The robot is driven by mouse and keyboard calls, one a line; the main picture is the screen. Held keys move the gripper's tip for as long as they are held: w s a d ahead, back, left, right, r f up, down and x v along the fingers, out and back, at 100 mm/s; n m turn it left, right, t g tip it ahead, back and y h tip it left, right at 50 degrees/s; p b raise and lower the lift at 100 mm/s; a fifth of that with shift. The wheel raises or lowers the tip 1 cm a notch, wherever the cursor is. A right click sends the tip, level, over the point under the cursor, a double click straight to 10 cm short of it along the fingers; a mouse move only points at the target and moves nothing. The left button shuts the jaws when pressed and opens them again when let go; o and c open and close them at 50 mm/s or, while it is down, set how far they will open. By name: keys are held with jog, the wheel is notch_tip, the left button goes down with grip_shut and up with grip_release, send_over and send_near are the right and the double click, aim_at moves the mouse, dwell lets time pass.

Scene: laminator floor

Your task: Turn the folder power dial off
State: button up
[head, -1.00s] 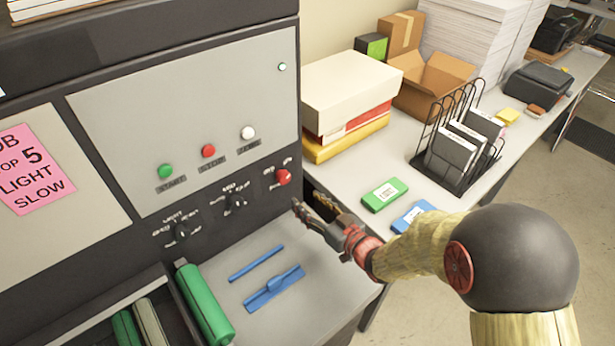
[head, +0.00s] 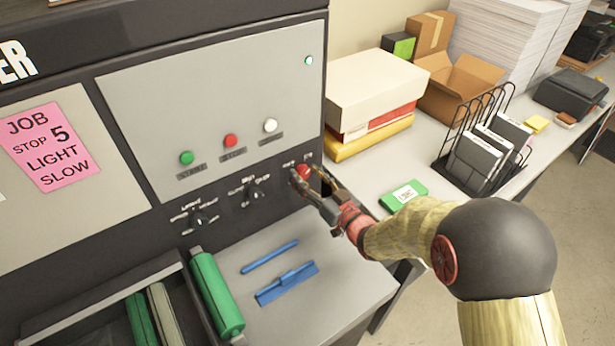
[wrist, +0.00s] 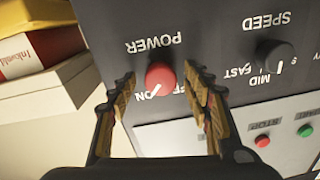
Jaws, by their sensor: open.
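The red power dial (head: 303,172) is on the dark lower strip of the machine's panel, at its right end. In the wrist view, which is upside down, the red dial (wrist: 160,76) sits under the POWER label, and its white pointer line points towards ON. The OFF label is partly hidden by a finger. My gripper (head: 309,184) is at the dial, open. In the wrist view its two fingers (wrist: 160,82) stand on either side of the dial with a gap on each side. I cannot tell how far the fingertips are from the panel.
A speed dial (wrist: 275,60) is beside the power dial, and another black dial (head: 199,220) is further left. Green (head: 187,158), red (head: 231,141) and white (head: 270,125) buttons sit above. Blue tools (head: 286,283) lie on the ledge. Stacked boxes (head: 375,95) stand at right.

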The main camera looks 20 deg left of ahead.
jog(key=c, duration=1.2)
